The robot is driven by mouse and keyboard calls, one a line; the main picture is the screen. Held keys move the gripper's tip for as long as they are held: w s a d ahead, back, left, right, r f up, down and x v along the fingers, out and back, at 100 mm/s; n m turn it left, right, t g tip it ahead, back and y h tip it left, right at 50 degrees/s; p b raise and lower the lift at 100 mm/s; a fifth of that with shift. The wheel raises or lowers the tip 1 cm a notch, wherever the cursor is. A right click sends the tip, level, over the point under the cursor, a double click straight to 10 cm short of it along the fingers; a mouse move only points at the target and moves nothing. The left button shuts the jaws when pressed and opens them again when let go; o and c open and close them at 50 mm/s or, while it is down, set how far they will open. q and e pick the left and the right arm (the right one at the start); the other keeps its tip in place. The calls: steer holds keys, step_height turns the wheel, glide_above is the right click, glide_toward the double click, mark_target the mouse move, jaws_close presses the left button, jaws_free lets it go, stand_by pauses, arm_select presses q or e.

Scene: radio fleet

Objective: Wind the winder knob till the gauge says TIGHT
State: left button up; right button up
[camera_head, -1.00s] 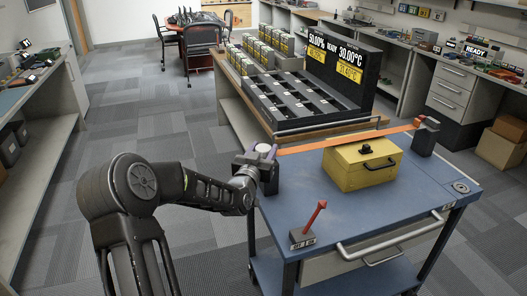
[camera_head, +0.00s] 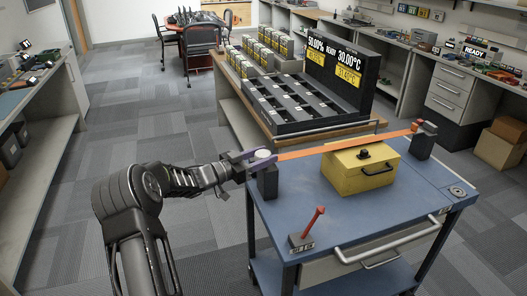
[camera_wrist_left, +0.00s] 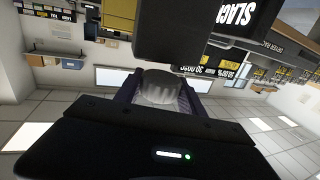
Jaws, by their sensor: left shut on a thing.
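The winder is a dark post (camera_head: 267,183) at the left edge of the blue cart. Its pale round knob (camera_head: 262,154) is on top. The ribbed knob (camera_wrist_left: 158,90) sits between the fingers in the left wrist view. My left gripper (camera_head: 258,157) reaches in from the left and is shut on the knob. A gauge plate (camera_wrist_left: 235,14) reads SLACK in the left wrist view, partly cut off by the frame. My right gripper is not in view.
A red lever on a small base (camera_head: 315,222) stands at the front of the blue cart top (camera_head: 375,215). A wooden bench with a black tray rack (camera_head: 310,127) stands close behind. Open carpet lies left of the cart.

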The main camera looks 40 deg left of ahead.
mark_target(256, 158)
arm_select(q)
steer(key=shift+r+m+g+h, duration=0.1)
steer(key=shift+m+g+h, duration=0.2)
steer(key=shift+m+h, duration=0.35)
steer(key=o, duration=1.4)
steer(key=shift+c, duration=0.2)
steer(key=b+v, duration=0.1)
steer(key=v, duration=0.6)
steer(key=shift+s+a, duration=0.15)
steer(key=shift+s, duration=0.2)
